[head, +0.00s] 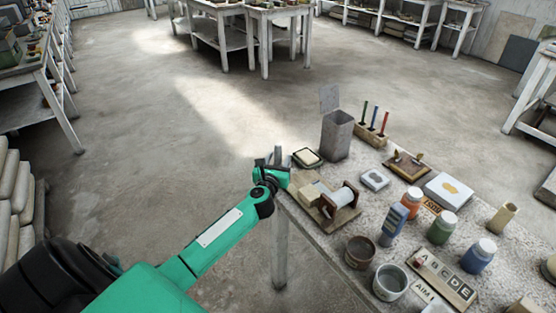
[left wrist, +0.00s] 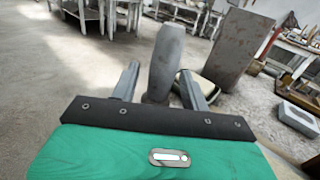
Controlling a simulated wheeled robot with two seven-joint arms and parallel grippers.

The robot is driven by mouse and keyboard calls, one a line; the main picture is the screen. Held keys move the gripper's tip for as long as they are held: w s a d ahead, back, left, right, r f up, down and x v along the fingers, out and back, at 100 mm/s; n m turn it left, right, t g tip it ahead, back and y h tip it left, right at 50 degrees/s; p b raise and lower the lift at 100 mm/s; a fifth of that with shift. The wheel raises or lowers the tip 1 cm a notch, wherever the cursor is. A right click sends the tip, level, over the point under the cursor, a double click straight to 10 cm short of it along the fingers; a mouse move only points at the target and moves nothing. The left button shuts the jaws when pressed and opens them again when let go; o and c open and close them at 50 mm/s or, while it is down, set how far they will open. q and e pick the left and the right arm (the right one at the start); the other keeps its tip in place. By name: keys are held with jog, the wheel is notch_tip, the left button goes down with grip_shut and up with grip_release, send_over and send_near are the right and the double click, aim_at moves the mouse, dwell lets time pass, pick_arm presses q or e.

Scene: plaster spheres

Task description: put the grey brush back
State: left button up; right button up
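My left gripper (head: 277,158) is at the left corner of the worktable. In the left wrist view its two fingers (left wrist: 158,72) stand on either side of a grey, handle-like piece, which I take to be the grey brush (left wrist: 165,55). It points up and away from the palm, held clear of the table; its lower end is hidden. A small wooden rack (head: 369,138) at the table's back holds upright green (head: 364,113), blue (head: 374,117) and red (head: 384,123) handled tools. My right gripper is not in view.
A tall grey tin (head: 337,137) stands between my left gripper and the rack. A dish (head: 307,157) and a wire spool on a wooden stand (head: 341,204) are close to the gripper. Jars, pots and a letter board (head: 443,278) crowd the front.

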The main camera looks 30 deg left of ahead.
pick_arm(q)
jog(key=shift+r, duration=0.3)
jog(key=v, duration=1.2)
jog(key=shift+f, duration=0.15)
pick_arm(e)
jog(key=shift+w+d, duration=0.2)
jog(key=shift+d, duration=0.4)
pick_arm(q)
jog(key=shift+d, duration=0.1)
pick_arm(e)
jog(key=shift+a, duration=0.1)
